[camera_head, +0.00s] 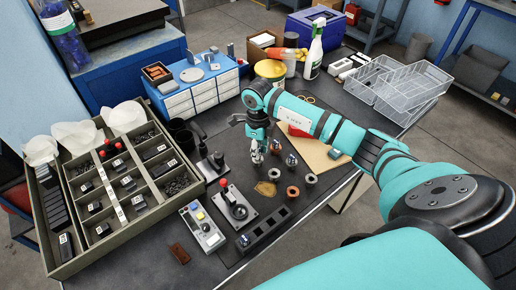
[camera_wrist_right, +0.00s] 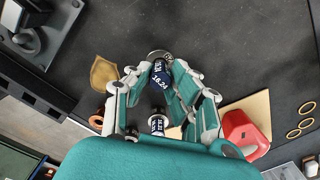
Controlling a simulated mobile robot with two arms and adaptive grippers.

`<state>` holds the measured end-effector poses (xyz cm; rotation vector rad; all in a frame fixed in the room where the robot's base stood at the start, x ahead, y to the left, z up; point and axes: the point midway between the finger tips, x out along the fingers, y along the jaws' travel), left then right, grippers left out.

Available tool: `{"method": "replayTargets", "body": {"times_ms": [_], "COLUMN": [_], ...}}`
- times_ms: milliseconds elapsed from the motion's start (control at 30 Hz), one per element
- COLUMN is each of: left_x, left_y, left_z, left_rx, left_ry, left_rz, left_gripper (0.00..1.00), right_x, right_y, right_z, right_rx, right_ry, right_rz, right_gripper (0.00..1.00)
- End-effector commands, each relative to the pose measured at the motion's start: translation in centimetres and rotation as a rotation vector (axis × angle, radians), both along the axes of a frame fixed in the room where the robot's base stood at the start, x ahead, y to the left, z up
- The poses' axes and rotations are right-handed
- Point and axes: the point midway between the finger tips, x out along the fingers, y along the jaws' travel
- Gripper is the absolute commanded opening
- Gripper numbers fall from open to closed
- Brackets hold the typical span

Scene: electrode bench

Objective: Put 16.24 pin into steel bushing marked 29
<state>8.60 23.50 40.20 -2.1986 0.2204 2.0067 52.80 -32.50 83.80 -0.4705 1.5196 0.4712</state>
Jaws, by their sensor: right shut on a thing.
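My right gripper (camera_head: 257,158) is low over the dark bench, left of the loose bushings. In the right wrist view its fingers (camera_wrist_right: 160,78) are shut on a dark pin (camera_wrist_right: 160,80) whose label reads 16.24. A round metal ring (camera_wrist_right: 158,54) shows just beyond the pin's far end; I cannot tell whether they touch. A second labelled piece (camera_wrist_right: 157,124) lies nearer the palm, its marking too small to read. Several bushings stand on the bench, including a copper-coloured one (camera_head: 292,192) and a grey one (camera_head: 311,178). No mark 29 is readable. My left gripper is not in view.
A tan patch (camera_head: 265,188) and a joystick box (camera_head: 236,206) lie near the gripper. A black slotted block (camera_head: 264,231) is at the front edge. A compartment tray (camera_head: 76,258) stands left; a red item (camera_head: 298,131) lies on cardboard (camera_head: 314,155).

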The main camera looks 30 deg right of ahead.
Motion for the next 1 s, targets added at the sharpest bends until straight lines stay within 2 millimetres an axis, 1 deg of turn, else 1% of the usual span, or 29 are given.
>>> {"method": "replayTargets", "body": {"times_ms": [600,933,967,1000], "left_x": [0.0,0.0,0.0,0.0], "left_y": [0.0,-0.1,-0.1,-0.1], "left_z": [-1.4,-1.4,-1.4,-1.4], "left_rx": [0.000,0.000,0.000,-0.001], "left_ry": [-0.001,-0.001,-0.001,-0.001], "left_rz": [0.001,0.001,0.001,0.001], "left_gripper": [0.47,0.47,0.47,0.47], "right_x": [0.0,0.0,0.0,0.0], "right_y": [0.0,0.0,0.0,0.0], "right_z": [-1.6,-1.7,-1.7,-1.7], "right_rx": [0.001,0.001,0.001,0.001], "right_ry": [-0.001,-0.001,-0.001,-0.001], "right_rz": [0.000,0.000,0.000,0.000], "right_gripper": [0.00,0.00,0.23,0.28]}}
